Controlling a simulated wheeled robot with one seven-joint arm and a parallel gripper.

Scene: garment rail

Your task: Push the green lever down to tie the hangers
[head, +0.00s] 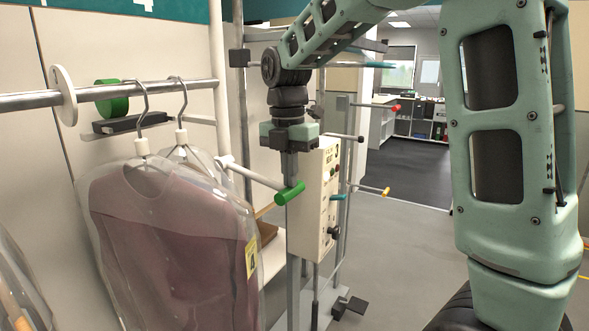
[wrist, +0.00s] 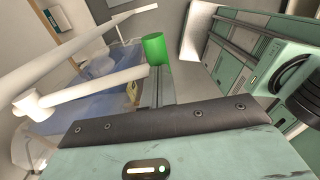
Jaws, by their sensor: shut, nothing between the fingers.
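The green lever's grip (head: 290,194) sits at the end of a white rod that slopes down to the right from a white upright. In the wrist view the green grip (wrist: 154,48) shows just beyond my fingertips, with the white rod (wrist: 85,92) running to the left. My gripper (head: 290,178) points down, its fingers shut and empty, right at the grip; I cannot tell whether they touch it. The fingers also show in the wrist view (wrist: 159,76). Two hangers (head: 142,115) (head: 181,112) hang from the rail, bearing plastic-covered maroon garments (head: 165,240).
The metal rail (head: 150,90) runs along the left. A green roll (head: 112,104) sits by a black block (head: 130,123) behind it. A cream control box (head: 316,205) with coloured knobs stands close right of the lever. Open floor (head: 400,240) lies further right.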

